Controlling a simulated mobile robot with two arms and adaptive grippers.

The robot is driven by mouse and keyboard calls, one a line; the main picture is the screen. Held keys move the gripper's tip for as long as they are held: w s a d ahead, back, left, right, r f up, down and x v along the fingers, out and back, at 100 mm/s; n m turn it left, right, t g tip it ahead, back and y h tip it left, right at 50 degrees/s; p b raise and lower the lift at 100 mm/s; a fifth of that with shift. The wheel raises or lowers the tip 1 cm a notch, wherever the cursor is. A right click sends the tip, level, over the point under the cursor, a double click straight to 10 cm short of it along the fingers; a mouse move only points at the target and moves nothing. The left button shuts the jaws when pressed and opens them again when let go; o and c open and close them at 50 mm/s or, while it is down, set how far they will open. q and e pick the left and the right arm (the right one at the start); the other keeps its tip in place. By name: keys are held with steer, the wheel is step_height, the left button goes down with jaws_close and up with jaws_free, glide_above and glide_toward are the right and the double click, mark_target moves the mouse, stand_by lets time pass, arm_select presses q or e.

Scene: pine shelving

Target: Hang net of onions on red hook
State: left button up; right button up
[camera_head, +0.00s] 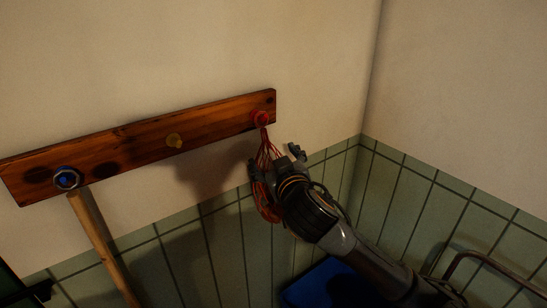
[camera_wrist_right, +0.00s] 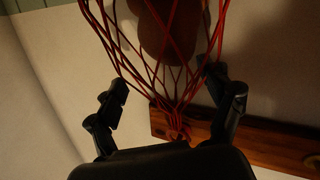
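The red hook (camera_head: 261,117) is at the right end of the wooden board. The red net of onions (camera_head: 264,150) hangs with its gathered top at this hook; whether the loop is fully over the hook is too small to tell. My right gripper (camera_head: 272,160) is at the net, partly hiding it. In the right wrist view, its fingers (camera_wrist_right: 172,108) stand wide apart, one on each side of the net cords (camera_wrist_right: 178,75). A brown onion (camera_wrist_right: 155,35) shows inside the net. The hook is not visible there. My left gripper is not clearly in view.
The wooden board (camera_head: 105,152) on the wall also has a yellow hook (camera_head: 174,140) and a blue hook (camera_head: 67,179). A wooden handle (camera_head: 103,245) hangs below the blue hook. A blue container (camera_head: 305,284) is low beneath my right arm. A wall corner is at right.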

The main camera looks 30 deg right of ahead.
steer(key=f+v, duration=0.1)
steer(key=v, duration=0.6)
steer(key=s+a+f+g+y, duration=0.1)
steer(key=s+f+g, duration=0.25)
steer(key=f, duration=0.55)
steer(key=s+a+f+g+y, duration=0.1)
steer(key=s+a+f+g, duration=0.2)
steer(key=f, duration=0.5)
steer(key=s+a+f+n+g+y, duration=0.25)
steer(key=s+f+g, duration=0.45)
steer(key=s+f, duration=1)
step_height(320, 180, down, 25)
steer(key=s, duration=0.3)
steer(key=s+d+f+g, duration=0.2)
steer(key=s+f, duration=1.3)
steer(key=s, duration=0.1)
steer(key=shift+f, duration=0.2)
